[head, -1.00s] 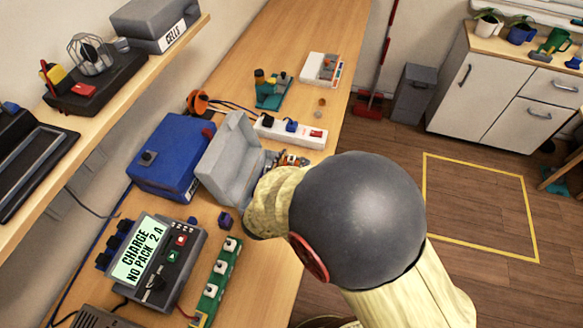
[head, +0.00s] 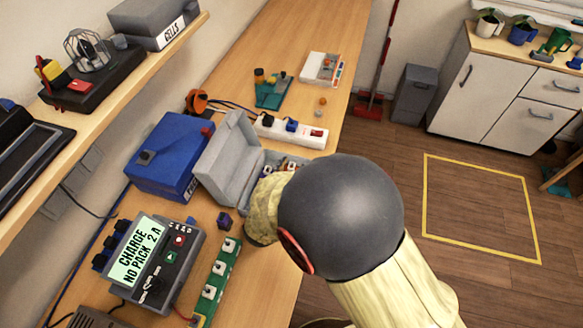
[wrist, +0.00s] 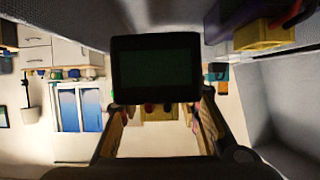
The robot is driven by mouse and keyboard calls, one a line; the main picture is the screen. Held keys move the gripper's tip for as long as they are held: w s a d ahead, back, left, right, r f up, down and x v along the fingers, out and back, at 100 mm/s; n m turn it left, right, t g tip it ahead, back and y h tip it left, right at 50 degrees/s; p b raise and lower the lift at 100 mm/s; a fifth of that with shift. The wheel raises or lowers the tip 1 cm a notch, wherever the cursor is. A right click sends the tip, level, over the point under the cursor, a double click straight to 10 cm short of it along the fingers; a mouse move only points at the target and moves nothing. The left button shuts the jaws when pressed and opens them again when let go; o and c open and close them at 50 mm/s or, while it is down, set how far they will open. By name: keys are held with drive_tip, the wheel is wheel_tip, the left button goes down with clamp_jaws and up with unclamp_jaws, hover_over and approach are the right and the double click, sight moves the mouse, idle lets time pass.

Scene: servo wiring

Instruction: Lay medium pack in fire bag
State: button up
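A grey open container with a raised lid (head: 226,156), which looks like the fire bag, stands on the bench beside the blue box. Small coloured items show inside it, partly hidden by my arm. In the head view my arm hides the gripper and the block.
A blue box (head: 168,158) stands left of the container. The charger (head: 150,262) reads "CHARGE NO PACK 2 A". A green strip (head: 214,283), a small purple block (head: 224,220) and a white power strip (head: 291,131) lie nearby. A shelf (head: 165,60) overhangs at left.

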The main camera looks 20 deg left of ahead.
drive_tip(key=o, duration=0.5)
drive_tip(key=shift+r, duration=0.2)
drive_tip(key=shift+r+p+v, duration=0.2)
drive_tip(key=shift+p+v, duration=0.55)
drive_tip(key=shift+v, duration=2.35)
drive_tip(key=shift+r+p+v, duration=0.2)
drive_tip(key=shift+p+v, duration=0.5)
drive_tip(key=shift+v, duration=2.35)
drive_tip(key=shift+w, duration=0.15)
